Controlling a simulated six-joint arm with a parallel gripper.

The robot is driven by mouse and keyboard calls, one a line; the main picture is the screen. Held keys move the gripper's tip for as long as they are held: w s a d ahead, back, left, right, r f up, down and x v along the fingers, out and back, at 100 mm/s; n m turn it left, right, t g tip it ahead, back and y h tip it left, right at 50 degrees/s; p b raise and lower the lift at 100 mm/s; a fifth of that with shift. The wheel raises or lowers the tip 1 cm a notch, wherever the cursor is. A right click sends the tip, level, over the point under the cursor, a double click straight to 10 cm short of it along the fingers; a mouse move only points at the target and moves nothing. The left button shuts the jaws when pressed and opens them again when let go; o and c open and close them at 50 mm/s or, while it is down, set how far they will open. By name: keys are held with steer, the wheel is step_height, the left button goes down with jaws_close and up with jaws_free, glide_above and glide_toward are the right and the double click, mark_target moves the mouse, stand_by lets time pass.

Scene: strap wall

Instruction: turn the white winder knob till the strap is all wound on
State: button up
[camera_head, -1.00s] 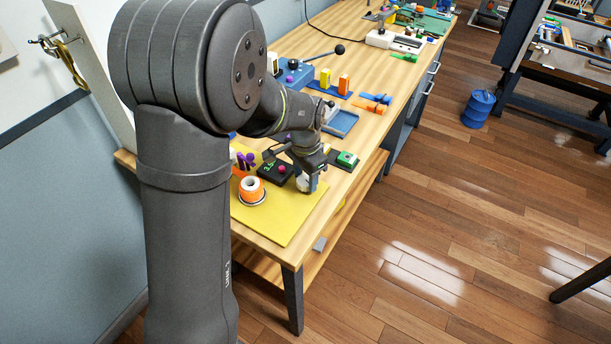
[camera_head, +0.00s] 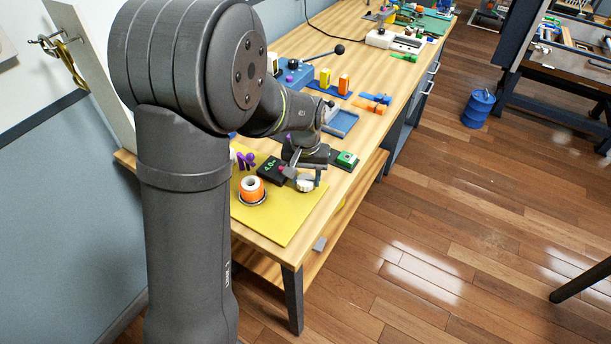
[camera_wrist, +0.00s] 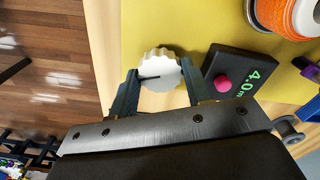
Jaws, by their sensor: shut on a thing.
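The white winder knob (camera_wrist: 160,68) has a scalloped rim and a dark line on its face, pointing left in the wrist view. It also shows in the head view (camera_head: 305,185), near the right edge of the yellow mat. My gripper (camera_wrist: 161,88) has one finger on each side of the knob and is shut on it. An orange roll with a white core (camera_head: 253,187) stands on the mat; its edge shows at the top right of the wrist view (camera_wrist: 285,15). I cannot make out a strap running to the knob.
A black box (camera_head: 272,170) with a green display, reading about 4.0, and a pink ball (camera_wrist: 222,84) sits close to my right finger in the wrist view. Purple pieces (camera_head: 246,160) stand behind it. The yellow mat's (camera_head: 285,224) front part is clear.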

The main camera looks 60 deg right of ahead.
mark_target(306, 180)
steer(key=n, duration=0.5)
steer(key=shift+n, duration=2.4)
steer(key=o, duration=1)
step_height(306, 180, up, 18)
steer(key=shift+f, duration=0.25)
steer(key=shift+f, duration=0.1)
